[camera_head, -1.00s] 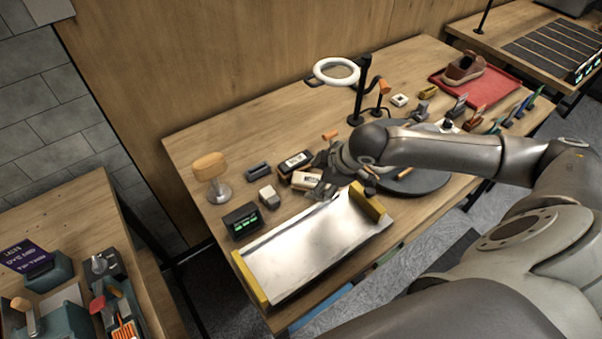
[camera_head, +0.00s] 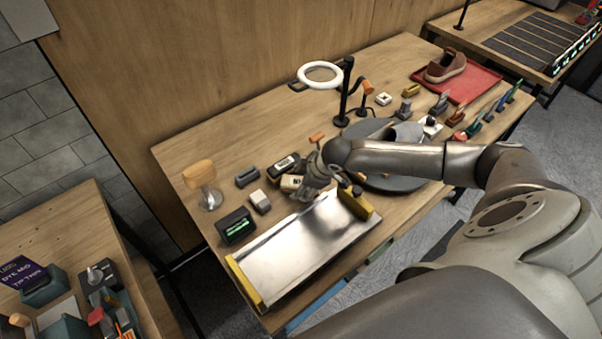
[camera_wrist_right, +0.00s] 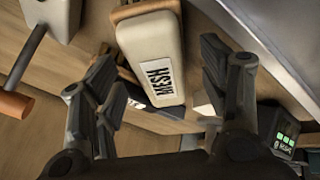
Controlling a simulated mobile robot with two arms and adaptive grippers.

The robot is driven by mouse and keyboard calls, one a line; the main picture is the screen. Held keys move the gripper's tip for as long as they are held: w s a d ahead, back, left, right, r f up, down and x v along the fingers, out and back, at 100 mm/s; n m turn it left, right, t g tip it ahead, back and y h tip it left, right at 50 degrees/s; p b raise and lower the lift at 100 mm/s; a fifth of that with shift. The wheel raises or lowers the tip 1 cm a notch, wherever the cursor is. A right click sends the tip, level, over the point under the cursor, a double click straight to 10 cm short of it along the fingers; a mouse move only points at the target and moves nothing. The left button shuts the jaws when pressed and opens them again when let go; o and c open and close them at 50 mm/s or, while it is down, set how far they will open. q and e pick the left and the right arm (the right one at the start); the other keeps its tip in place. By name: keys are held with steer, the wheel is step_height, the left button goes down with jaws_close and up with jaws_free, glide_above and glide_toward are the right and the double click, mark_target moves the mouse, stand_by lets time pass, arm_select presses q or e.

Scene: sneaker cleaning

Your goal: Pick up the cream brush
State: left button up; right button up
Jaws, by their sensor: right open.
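The cream brush (camera_head: 290,183), a cream block labelled MESH, lies on the wooden table just left of my right gripper (camera_head: 311,184). In the right wrist view the cream brush (camera_wrist_right: 152,48) shows its label and a wooden strip at its upper end. My right gripper (camera_wrist_right: 157,70) is open, with one finger on each side of the brush in that picture. No contact is visible, and the gap in depth is hard to judge. My left gripper is not in view.
A dark brush (camera_head: 285,165) lies close behind the cream one. A small white-topped block (camera_head: 260,201) and a dark timer (camera_head: 236,226) are to the left. A metal tray (camera_head: 290,252) lies in front. A ring lamp (camera_head: 320,75) stands behind.

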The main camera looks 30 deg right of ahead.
steer(key=shift+x, duration=0.9)
steer(key=c, duration=1.1)
steer(key=shift+c, duration=0.2)
